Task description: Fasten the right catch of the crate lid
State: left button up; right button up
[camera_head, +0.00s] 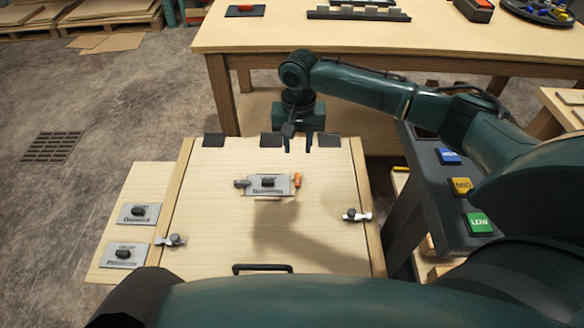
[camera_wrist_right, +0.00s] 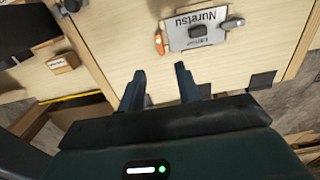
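The crate lid (camera_head: 225,225) is a pale wooden panel, lying closed in the middle of the head view. The right catch (camera_head: 358,216), a small silver bar with a dark knob, lies crosswise near the lid's right edge; whether it is engaged I cannot tell. The left catch (camera_head: 171,241) sits at the opposite edge. My right gripper (camera_head: 298,146) is over the lid's far edge, beyond and left of the right catch. Its fingers (camera_wrist_right: 160,80) are apart and empty in the wrist view, where I cannot make out the right catch. My left gripper is not in view.
A labelled plate (camera_head: 268,185) with a dark knob and orange piece is mid-lid; a dark handle (camera_head: 263,268) is near its front edge. Dark hinges (camera_head: 213,140) line the far edge. A button console (camera_head: 447,200) stands right, a workbench (camera_head: 400,45) behind.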

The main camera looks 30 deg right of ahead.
aim_at(298, 182)
jog(key=f, duration=0.8)
jog(key=f+b, duration=0.1)
jog(key=f, duration=0.3)
jog(key=shift+s+f, duration=0.25)
jog(key=shift+s, duration=0.05)
grip_shut()
